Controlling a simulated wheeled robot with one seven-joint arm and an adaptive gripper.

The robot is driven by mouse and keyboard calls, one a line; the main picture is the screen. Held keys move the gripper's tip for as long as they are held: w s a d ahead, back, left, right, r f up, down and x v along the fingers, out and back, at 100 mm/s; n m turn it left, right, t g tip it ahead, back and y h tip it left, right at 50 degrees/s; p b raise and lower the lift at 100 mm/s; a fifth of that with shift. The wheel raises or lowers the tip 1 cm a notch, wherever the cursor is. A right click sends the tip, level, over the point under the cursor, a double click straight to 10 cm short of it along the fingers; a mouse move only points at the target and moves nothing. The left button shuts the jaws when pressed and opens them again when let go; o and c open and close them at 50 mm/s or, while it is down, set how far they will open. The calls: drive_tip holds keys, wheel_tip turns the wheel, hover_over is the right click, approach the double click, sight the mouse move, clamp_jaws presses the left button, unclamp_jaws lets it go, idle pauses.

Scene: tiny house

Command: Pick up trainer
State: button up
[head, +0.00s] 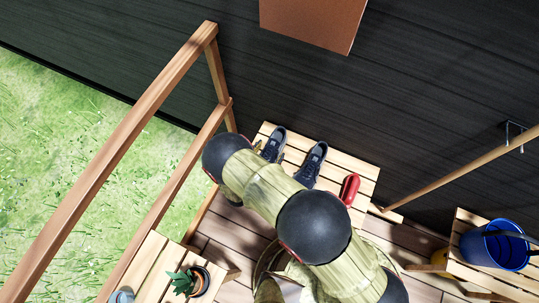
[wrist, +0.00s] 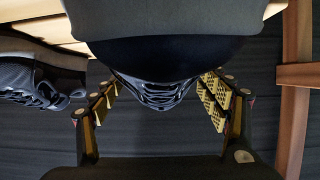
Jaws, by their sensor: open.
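Two dark trainers with pale soles stand on a slatted wooden bench (head: 362,169). The left trainer (head: 273,145) is nearer the railing; the right trainer (head: 312,160) is beside it. In the wrist view, one trainer (wrist: 160,55) fills the top middle, its dark laced part reaching between the fingers. The other trainer (wrist: 40,85) is at the left. My gripper (wrist: 160,88) is open, with a yellow-padded finger on each side of the near trainer. I cannot tell whether the fingers touch it. In the head view, my arm hides most of the gripper.
A red object (head: 349,188) lies on the bench near its right side. A wooden railing (head: 165,95) runs along the left, and a dark wall (head: 420,80) stands behind. A potted plant (head: 192,281) and a blue bucket (head: 492,247) stand on other wooden furniture.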

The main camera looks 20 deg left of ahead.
drive_tip(key=shift+c, duration=0.9)
drive_tip(key=c, duration=1.4)
